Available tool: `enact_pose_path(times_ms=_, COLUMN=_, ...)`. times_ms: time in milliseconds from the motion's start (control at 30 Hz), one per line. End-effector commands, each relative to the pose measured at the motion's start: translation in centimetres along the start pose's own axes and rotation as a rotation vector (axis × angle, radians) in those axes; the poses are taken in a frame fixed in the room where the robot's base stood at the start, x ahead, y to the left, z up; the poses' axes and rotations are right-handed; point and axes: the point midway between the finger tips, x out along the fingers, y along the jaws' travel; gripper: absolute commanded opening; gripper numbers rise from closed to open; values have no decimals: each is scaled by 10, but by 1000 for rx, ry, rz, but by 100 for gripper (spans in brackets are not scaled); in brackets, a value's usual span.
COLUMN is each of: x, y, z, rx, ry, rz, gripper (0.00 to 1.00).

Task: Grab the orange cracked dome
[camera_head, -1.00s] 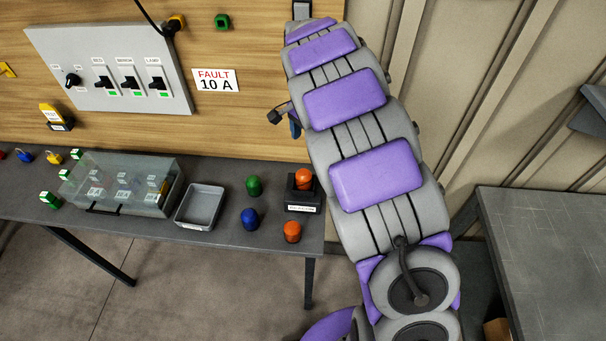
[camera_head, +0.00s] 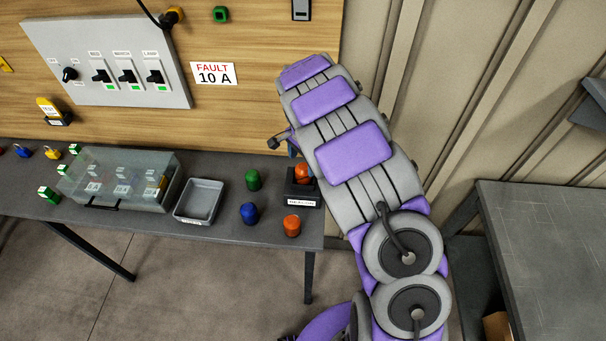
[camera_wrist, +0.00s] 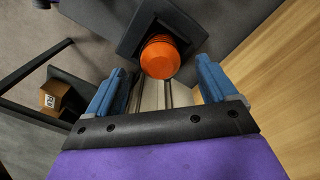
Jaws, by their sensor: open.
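An orange dome (camera_head: 302,172) stands upright in the black beacon base (camera_head: 303,190) at the right end of the bench. A second orange dome (camera_head: 292,225) stands on the bench in front of it. I cannot make out a crack on either. In the wrist view, my gripper (camera_wrist: 161,78) is open, with one blue finger on each side of the picture. The beacon's orange dome (camera_wrist: 160,57) shows ahead, between the finger lines, with no visible finger contact. The black base (camera_wrist: 190,28) surrounds its foot.
A green dome (camera_head: 253,180) and a blue dome (camera_head: 249,213) stand left of the beacon. A grey tray (camera_head: 184,217) and a clear lidded box (camera_head: 120,180) lie farther left. The wooden panel (camera_head: 260,110) rises close behind the bench.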

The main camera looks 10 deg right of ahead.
Motion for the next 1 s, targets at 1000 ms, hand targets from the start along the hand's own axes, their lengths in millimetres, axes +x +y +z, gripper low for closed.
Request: enact_pose_path(times_ms=1000, x=54, y=-1, z=-3, rx=-1, ry=1, rz=-1, gripper=59)
